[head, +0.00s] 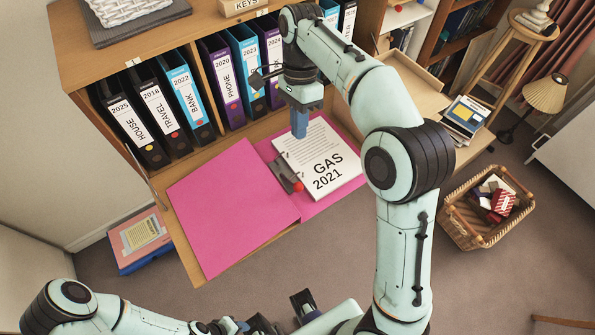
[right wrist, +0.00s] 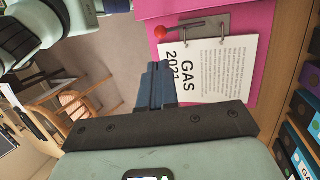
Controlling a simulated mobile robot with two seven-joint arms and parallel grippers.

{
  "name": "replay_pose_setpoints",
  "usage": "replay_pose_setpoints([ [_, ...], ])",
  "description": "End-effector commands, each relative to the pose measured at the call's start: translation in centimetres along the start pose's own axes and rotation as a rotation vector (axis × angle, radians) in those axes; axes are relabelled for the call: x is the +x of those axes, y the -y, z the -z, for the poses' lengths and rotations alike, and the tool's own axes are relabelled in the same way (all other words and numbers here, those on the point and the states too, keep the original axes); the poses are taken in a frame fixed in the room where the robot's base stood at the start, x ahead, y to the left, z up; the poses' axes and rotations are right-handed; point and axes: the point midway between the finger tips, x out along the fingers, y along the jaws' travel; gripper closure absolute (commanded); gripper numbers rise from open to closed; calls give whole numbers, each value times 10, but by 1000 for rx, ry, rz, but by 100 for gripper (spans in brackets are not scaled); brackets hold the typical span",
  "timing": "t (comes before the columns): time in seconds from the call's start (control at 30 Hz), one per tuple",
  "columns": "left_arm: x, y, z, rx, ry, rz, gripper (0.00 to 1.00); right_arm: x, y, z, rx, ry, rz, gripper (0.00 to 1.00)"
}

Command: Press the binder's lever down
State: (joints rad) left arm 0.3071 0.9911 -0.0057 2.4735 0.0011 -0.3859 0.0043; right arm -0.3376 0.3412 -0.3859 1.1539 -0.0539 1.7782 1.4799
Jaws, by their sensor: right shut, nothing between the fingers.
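A pink binder (head: 232,203) lies open on the bureau's lowered flap. White sheets headed GAS 2021 (head: 320,160) lie on its right half, and they also show in the right wrist view (right wrist: 208,75). The lever (right wrist: 182,26) has a red knob (head: 298,187) and sits on a metal plate (right wrist: 215,30) at the sheets' edge. In the right wrist view the arches of the rings show partly. My right gripper (head: 299,131) is shut and empty, pointing down over the sheets, apart from the knob. My left arm's end (head: 225,326) is at the bottom edge; its fingers are unclear.
Several labelled binders (head: 187,98) stand upright in the shelf behind the flap. A wicker basket (head: 462,222) with small boxes stands on the floor at right. A lamp (head: 545,95) and a stool (head: 533,27) stand beyond it. Flat boxes (head: 140,238) lie on the floor at left.

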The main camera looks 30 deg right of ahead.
Motion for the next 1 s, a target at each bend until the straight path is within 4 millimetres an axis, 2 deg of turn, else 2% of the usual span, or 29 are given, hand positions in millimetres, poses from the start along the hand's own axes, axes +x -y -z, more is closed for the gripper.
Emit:
replay_pose_setpoints([
  [0.17, 10, 4, -2, -2, 5, 2, 57, 21, 1, 1, 15, 4, -3, 100],
  [0.6, 37, 15, -4, -5, 14, 5, 57, 110, 0, 1, 10, 2, -3, 100],
  [0.8, 42, 16, -4, -5, 14, 5, 57, 134, 0, 1, 11, 2, -1, 100],
  [1.0, 42, 16, -3, -5, 13, 5, 57, 140, 1, 1, 11, 2, 1, 100],
])
